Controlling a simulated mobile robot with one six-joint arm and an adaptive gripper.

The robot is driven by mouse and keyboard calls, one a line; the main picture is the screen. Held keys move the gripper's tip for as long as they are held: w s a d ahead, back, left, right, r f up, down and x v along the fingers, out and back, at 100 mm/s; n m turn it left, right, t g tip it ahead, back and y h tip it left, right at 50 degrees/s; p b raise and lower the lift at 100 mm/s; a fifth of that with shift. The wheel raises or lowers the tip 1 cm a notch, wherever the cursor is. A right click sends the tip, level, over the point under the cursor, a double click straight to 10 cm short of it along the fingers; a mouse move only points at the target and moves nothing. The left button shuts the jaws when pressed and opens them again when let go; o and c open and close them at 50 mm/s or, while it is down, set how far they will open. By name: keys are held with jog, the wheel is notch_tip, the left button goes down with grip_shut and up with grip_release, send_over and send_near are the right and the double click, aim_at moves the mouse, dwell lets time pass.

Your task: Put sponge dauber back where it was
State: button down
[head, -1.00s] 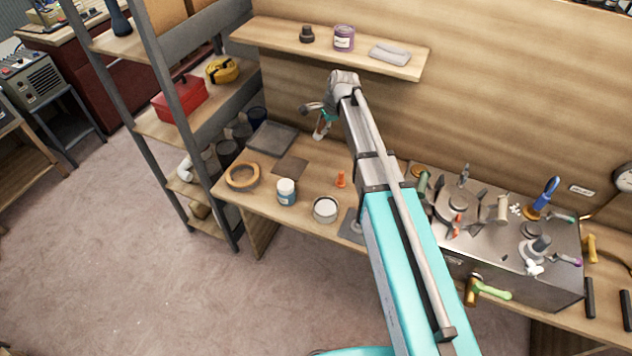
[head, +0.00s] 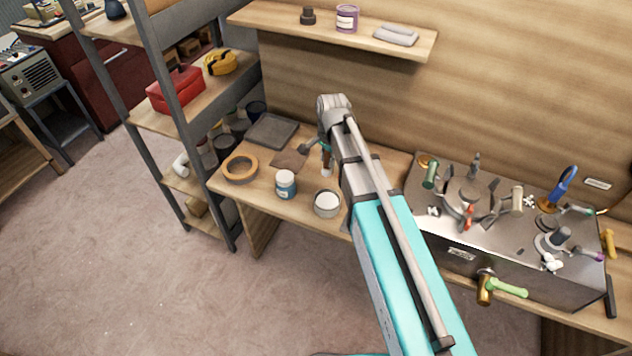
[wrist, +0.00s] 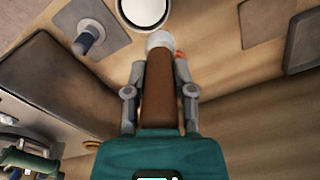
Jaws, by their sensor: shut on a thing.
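The sponge dauber has a brown handle (wrist: 158,95) and a pale, whitish head (wrist: 159,41). In the wrist view my gripper (wrist: 158,75) is shut on the handle, one finger on each side, with the head pointing away from me. In the head view the dauber (head: 326,170) hangs head down from my gripper (head: 326,153) over the workbench. I cannot tell whether its head touches the bench. The open white tin (head: 327,203) stands close by; it also shows at the top edge of the wrist view (wrist: 144,10).
An orange object (wrist: 180,56) is partly hidden behind the dauber. A dark-handled tool (wrist: 88,38) stands on a grey plate (wrist: 108,22). A blue-labelled jar (head: 286,185), tape ring (head: 240,168), brown sheet (head: 289,160) and grey tray (head: 272,131) lie leftward. A metal box (head: 450,235) stands right.

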jog(key=shift+s+d+f+h, duration=0.15)
jog(key=shift+s+f, duration=0.15)
jog(key=shift+s, duration=0.1)
jog(key=shift+s+d+f+h, duration=0.1)
jog(key=shift+s+f+h, duration=0.05)
jog(key=shift+s+f, duration=0.2)
jog(key=w+a+f+b, duration=0.3)
jog(key=w+f+b, duration=0.6)
jog(key=w, duration=0.3)
jog(key=shift+w+a, duration=0.3)
jog(key=shift+a, duration=0.05)
jog(key=shift+b, duration=0.3)
jog(key=shift+w+a+f+b, duration=0.1)
jog(key=shift+w+f+b, duration=0.3)
jog(key=shift+f+b, duration=1.55)
jog(key=shift+f, duration=0.05)
